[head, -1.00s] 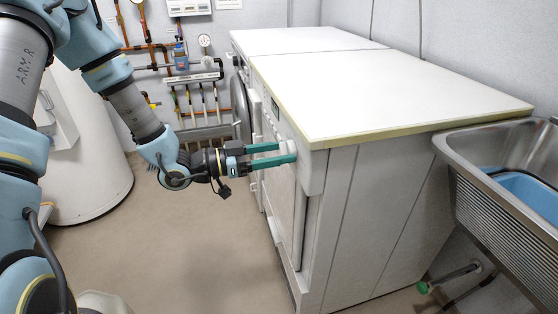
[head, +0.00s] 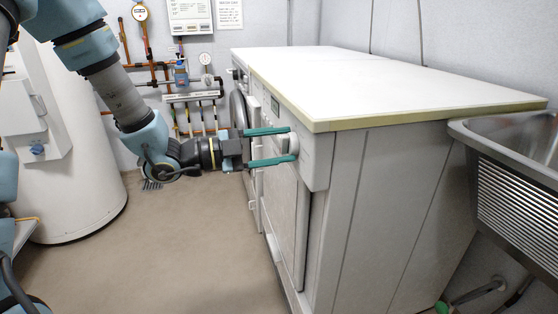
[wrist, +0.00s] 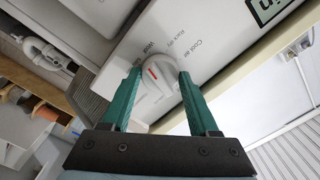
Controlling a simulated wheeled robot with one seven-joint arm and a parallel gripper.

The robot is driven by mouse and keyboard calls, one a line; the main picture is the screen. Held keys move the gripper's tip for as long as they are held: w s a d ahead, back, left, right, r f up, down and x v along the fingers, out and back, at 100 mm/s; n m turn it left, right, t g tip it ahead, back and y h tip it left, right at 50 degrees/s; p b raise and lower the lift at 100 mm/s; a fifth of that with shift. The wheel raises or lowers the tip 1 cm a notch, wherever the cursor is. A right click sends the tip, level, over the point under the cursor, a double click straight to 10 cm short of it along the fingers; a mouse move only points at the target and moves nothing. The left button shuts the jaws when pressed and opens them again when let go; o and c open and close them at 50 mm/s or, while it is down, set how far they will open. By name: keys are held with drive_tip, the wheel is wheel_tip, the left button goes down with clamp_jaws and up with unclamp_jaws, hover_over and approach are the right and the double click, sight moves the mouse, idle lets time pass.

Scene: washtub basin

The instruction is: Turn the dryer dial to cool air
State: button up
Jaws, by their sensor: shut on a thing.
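The dryer dial (wrist: 156,82) is a round white knob with a short red mark, on the dryer's white front panel (wrist: 205,30). In the wrist view, the printed words "Wool", "Rack dry" and "Cool air" run around it. The red mark is on the dial's side nearer "Wool", away from "Cool air". My gripper (wrist: 160,85) has its two green fingers on either side of the dial, shut on it. In the head view, my gripper (head: 292,146) reaches the front of the near white machine, the dryer (head: 318,160), and the fingers partly hide the dial.
A white worktop (head: 370,85) with a yellowish edge covers the machines. A steel washtub (head: 515,170) stands at the right. A white tank (head: 75,160) stands at the left, and pipes line the back wall. The floor (head: 190,240) before the dryer is clear.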

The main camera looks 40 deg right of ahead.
drive_tip(key=m+b, duration=0.2)
drive_tip(key=b, duration=0.1)
drive_tip(key=f+m+b, duration=0.1)
drive_tip(key=m+b, duration=0.1)
drive_tip(key=b, duration=0.1)
drive_tip(key=shift+m, duration=0.3)
drive_tip(key=m+b, duration=0.5)
drive_tip(key=b, duration=0.3)
drive_tip(key=shift+m+b, duration=0.3)
drive_tip(key=shift+b, duration=0.1)
drive_tip(key=m+b, duration=0.4)
drive_tip(key=b, duration=0.4)
drive_tip(key=shift+m+b, duration=0.35)
drive_tip(key=shift+m, duration=0.05)
drive_tip(key=shift+r+m+b, duration=0.25)
drive_tip(key=shift+m+b, duration=0.55)
drive_tip(key=shift+b, duration=0.45)
drive_tip(key=shift+r+b, duration=0.1)
drive_tip(key=shift+b, duration=0.25)
drive_tip(key=shift+r+m, duration=0.1)
drive_tip(key=shift+m, duration=0.3)
drive_tip(key=o, duration=1.4)
